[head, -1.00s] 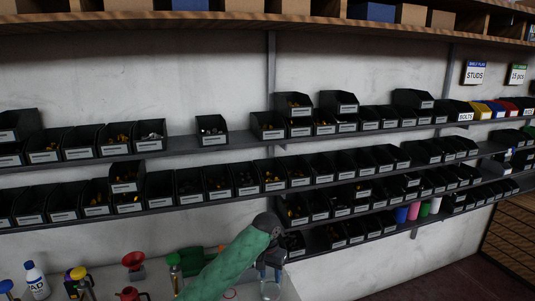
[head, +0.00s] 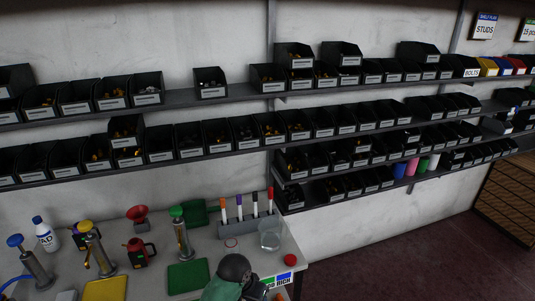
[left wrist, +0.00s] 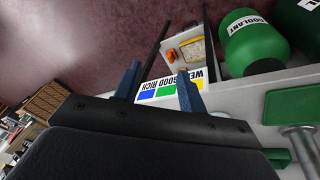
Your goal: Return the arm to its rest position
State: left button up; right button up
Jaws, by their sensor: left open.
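The hand there is mostly cut off or hidden. In the left wrist view my left gripper (left wrist: 158,72) has its two blue fingers spread apart with nothing between them. Behind the fingers is a white strip with coloured squares and lettering (left wrist: 165,88). My right gripper is in neither view.
The table (head: 205,247) holds a glass jar (head: 270,236), a marker rack (head: 236,227), a red lid (head: 290,260), pumps and a green mat (head: 187,277). Shelves of black bins (head: 190,143) line the wall. A green coolant bottle (left wrist: 252,42) shows in the wrist view.

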pick_arm(q)
jog(key=s+a+n+t+y, duration=0.1)
jog(key=s+a, duration=0.8)
jog(key=s, duration=0.4)
jog(key=s+a+n+t+y, duration=0.1)
jog(key=s+a+n+y, duration=0.1)
jog(key=s+a, duration=0.85)
jog(key=d+f+g+b, duration=0.1)
jog(key=d+f, duration=0.1)
jog(key=f, duration=1.2)
jog(key=d+f, duration=0.2)
jog(key=f, duration=1.1)
jog(key=s+f, duration=0.4)
jog(key=f, duration=0.7)
jog(key=s+f+g, duration=0.1)
jog(key=s+f, duration=0.3)
jog(key=f, duration=0.7)
jog(key=shift+a+b, duration=0.15)
jog(key=shift+b, duration=0.3)
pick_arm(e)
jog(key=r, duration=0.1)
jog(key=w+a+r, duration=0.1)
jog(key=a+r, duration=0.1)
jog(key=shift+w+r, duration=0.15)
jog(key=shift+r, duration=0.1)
pick_arm(q)
jog(key=shift+f, duration=0.1)
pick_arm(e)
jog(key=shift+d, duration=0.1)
